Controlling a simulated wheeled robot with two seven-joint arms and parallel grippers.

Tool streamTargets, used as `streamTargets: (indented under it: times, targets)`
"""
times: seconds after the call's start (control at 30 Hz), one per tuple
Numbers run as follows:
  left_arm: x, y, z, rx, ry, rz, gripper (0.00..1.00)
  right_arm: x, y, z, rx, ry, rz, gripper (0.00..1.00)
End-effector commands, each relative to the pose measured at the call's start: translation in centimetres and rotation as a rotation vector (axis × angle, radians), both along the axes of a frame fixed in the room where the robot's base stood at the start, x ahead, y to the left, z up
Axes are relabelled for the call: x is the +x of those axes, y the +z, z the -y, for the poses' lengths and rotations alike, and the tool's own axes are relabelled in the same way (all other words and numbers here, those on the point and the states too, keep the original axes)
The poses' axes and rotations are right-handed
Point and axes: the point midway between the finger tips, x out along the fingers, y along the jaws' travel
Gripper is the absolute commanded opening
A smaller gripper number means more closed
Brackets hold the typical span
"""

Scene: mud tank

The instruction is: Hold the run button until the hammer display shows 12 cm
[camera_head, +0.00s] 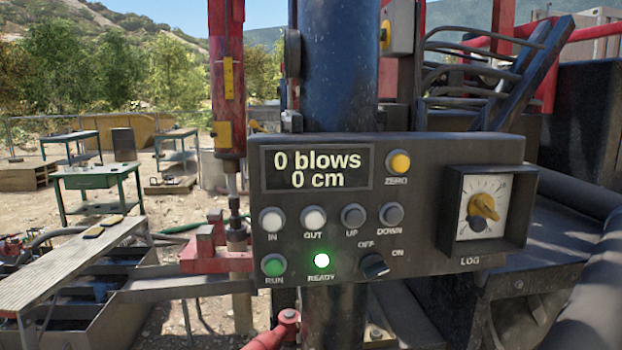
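The control panel (420,155) is a dark box fixed in front of a blue column. Its hammer display (317,169) reads "0 blows" and "0 cm". The green run button (274,265) is at the panel's lower left, with nothing touching it. The ready lamp (321,260) beside it glows bright green. The red hammer mast (227,80) stands left of the panel, with a dark rod below it. Neither of my grippers is in view.
Above the run button are the IN button (271,219), OUT button (313,219), UP button (353,216) and DOWN button (391,214). A yellow zero button (399,163), an off/on knob (374,266) and a log dial (483,207) are to the right. A plank (75,265) lies over the tank at left.

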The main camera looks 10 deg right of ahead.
Motion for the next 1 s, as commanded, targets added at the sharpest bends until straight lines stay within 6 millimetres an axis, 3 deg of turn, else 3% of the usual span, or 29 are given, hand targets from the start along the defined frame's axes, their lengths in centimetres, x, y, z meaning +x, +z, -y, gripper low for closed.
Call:
streamTargets:
  times: [0.17, 0.4, 1.0]
  targets:
    - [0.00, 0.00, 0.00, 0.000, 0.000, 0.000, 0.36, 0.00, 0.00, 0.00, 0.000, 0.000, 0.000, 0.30]
    - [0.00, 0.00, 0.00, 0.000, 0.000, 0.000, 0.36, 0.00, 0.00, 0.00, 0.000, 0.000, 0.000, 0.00]
    - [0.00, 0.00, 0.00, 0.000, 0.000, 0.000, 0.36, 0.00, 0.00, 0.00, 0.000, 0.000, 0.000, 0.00]
